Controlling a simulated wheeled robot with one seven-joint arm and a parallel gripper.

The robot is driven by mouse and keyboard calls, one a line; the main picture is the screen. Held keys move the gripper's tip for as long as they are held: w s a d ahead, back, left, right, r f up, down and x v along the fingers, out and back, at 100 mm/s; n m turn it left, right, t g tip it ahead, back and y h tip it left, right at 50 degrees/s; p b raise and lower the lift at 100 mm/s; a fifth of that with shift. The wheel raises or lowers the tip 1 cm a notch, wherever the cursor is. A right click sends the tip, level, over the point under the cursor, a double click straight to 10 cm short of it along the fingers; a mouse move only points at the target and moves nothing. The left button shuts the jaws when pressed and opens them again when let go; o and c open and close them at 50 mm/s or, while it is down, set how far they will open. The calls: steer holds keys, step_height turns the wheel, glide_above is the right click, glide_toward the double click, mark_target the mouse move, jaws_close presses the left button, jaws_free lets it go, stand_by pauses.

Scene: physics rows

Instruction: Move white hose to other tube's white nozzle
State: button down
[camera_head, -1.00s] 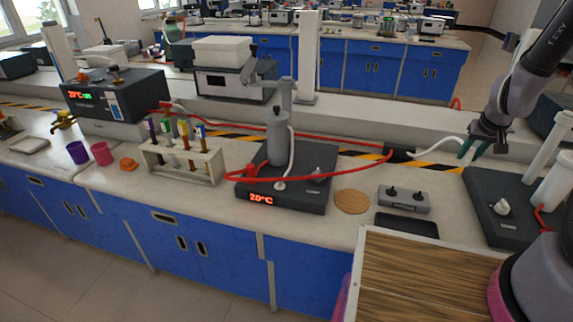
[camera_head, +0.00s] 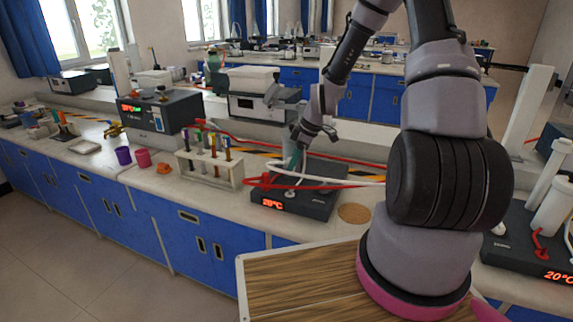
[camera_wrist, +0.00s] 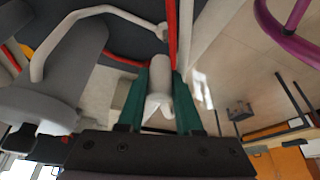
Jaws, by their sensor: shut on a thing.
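My gripper (camera_head: 296,160) is low over the dark hotplate unit (camera_head: 322,203) with the red 20°C display. In the wrist view its green fingers (camera_wrist: 161,100) are shut on the end of a white hose (camera_wrist: 158,78). The held hose also shows in the head view (camera_head: 350,184), trailing right behind my arm. A grey cylindrical tube (camera_wrist: 65,70) stands left of the fingers in the wrist view, with a thin white hose (camera_wrist: 100,12) curving from it to a white fitting (camera_wrist: 163,31). My gripper partly hides this tube in the head view. No contact between the held end and a nozzle is clear.
Red tubing (camera_head: 262,184) loops over the hotplate's front. A test tube rack (camera_head: 208,170) stands to its left, and a cork disc (camera_head: 354,213) lies to its right. A second hotplate unit (camera_head: 517,250) stands far right. My large arm links block the middle right.

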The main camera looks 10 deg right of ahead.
steer(key=shift+s+a+n+g, duration=0.15)
steer(key=shift+a+n+g, duration=0.25)
steer(key=shift+n, duration=0.6)
steer(key=shift+f, duration=0.15)
steer(key=shift+d+f, duration=0.15)
steer(key=shift+f, duration=1.8)
steer(key=shift+f, duration=1.6)
steer(key=shift+c, duration=0.5)
jaws_free()
steer(key=shift+r, duration=3.45)
